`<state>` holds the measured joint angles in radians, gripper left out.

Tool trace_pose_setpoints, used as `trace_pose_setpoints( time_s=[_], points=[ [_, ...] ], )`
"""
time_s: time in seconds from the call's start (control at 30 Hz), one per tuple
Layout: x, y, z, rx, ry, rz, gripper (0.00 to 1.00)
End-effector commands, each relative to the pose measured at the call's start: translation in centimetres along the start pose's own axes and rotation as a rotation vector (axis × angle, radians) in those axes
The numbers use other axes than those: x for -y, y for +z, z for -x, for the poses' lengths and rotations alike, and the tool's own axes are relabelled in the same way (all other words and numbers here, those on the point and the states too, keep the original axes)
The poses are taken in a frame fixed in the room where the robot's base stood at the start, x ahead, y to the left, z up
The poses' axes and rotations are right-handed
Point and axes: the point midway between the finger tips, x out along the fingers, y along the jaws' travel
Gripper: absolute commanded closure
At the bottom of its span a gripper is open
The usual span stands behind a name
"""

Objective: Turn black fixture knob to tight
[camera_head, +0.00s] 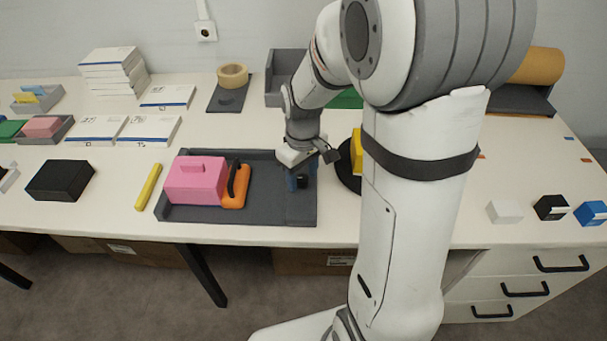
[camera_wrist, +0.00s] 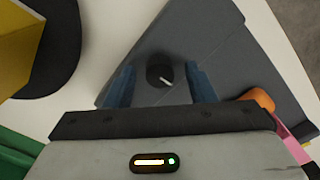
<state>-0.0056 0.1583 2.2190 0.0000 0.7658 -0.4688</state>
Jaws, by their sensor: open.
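The black knob (camera_wrist: 158,74) is round with a white pointer line, and sits on the dark grey fixture plate (camera_wrist: 205,35). In the wrist view its line points to the lower right. My gripper (camera_wrist: 161,84) is open, with one blue finger on either side of the knob and a visible gap on each side. In the head view my gripper (camera_head: 301,176) points down over the right end of the grey fixture (camera_head: 260,213). The knob (camera_head: 303,183) shows small and dark between the fingers, partly hidden by them. I cannot read any tight mark.
A pink block (camera_head: 195,182) and an orange-handled tool (camera_head: 235,187) sit on the fixture's left part. A yellow object (camera_head: 356,152) on a black round base stands close right of my gripper. A yellow bar (camera_head: 148,187) and black box (camera_head: 60,180) lie left.

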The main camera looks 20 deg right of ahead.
Motion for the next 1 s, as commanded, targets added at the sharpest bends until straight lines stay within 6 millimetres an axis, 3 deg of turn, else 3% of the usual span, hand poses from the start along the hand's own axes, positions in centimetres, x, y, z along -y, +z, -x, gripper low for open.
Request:
trace_pose_setpoints(
  time_s=[0.27,0.83,1.0],
  points=[
    [-0.04,0.00,-0.24,-0.001,0.001,-0.001,0.50],
    [-0.08,0.02,-0.21,-0.001,0.001,-0.002,0.95],
    [-0.09,0.02,-0.20,-0.001,0.001,-0.011,0.95]
  ],
)
